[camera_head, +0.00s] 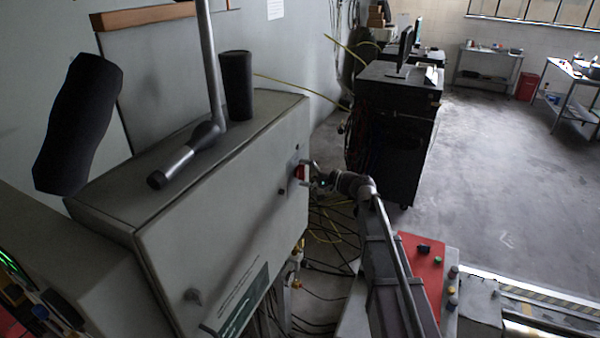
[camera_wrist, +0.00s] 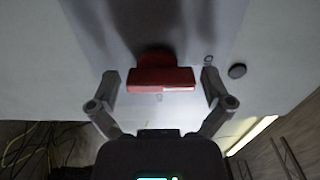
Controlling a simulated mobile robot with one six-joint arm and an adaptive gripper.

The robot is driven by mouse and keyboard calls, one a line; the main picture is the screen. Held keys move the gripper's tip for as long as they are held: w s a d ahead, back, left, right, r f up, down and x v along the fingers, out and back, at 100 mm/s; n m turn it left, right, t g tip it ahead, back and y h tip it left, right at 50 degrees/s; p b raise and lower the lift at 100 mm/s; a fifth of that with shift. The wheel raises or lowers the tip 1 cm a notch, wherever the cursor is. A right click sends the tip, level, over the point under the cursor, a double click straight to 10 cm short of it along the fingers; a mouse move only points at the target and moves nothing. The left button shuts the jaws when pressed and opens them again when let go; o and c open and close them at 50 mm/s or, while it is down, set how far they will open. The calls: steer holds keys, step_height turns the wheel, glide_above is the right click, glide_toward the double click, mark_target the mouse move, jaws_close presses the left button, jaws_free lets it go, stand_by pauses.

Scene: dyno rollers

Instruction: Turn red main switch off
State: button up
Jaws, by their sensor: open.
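The red main switch (camera_wrist: 162,80) sits on the face of a grey cabinet (camera_head: 215,210). In the wrist view its handle shows as a wide red bar lying crosswise, with a darker red part behind it. In the head view the switch (camera_head: 299,172) is a small red patch near the cabinet's right edge. My gripper (camera_wrist: 160,88) is open, with one finger on each side of the red bar. A gap shows between each fingertip and the bar's ends. In the head view my gripper (camera_head: 312,175) is at the switch, and its fingers are small and partly hard to make out.
A dark round knob (camera_wrist: 237,71) is on the panel right of the switch. Cables (camera_head: 330,225) hang below the cabinet. A black cart (camera_head: 392,130) with a monitor stands behind. A red panel with buttons (camera_head: 422,265) is beside my arm. Open floor lies at the right.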

steer(key=shift+s+d, duration=0.3)
steer(key=shift+d, duration=0.15)
steer(key=v, duration=1)
steer(key=shift+d, duration=0.35)
steer(key=shift+r, duration=0.1)
